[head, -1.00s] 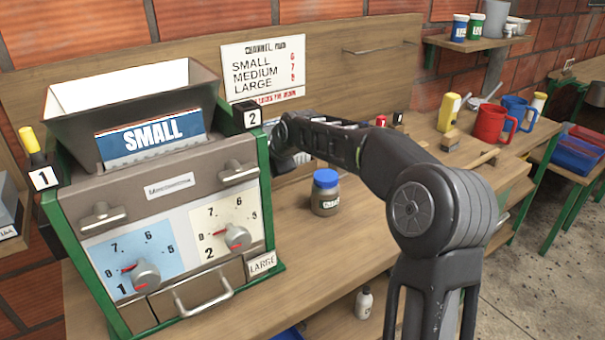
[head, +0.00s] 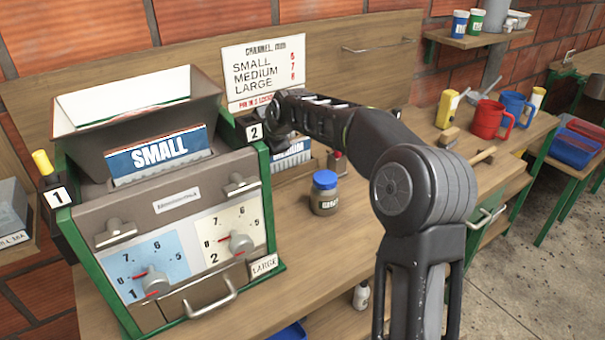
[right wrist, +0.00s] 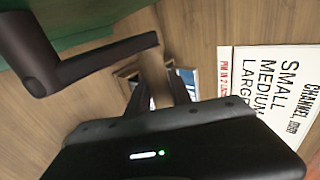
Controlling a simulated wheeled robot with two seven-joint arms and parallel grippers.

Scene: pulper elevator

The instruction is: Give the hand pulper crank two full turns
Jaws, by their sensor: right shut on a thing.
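The hand pulper (head: 178,196) stands on the bench at left, with a grey hopper (head: 95,150) on top, a SMALL sign and two dials on its front. Its crank is hidden in the head view. In the right wrist view the dark crank arm (right wrist: 100,62) reaches in from the left, with a wooden handle (right wrist: 152,66) at its end. My right gripper (right wrist: 157,92) is shut on this handle, its fingers on either side. In the head view my right wrist is beside the pulper's upper right corner and the fingers are hidden. My left gripper is not in view.
A brown jar with a blue lid (head: 324,193) stands right of the pulper, below my right forearm. A MEDIUM sign (head: 291,155) is behind it. Red (head: 488,119) and blue (head: 515,108) mugs stand farther right. A size notice (head: 264,72) hangs behind.

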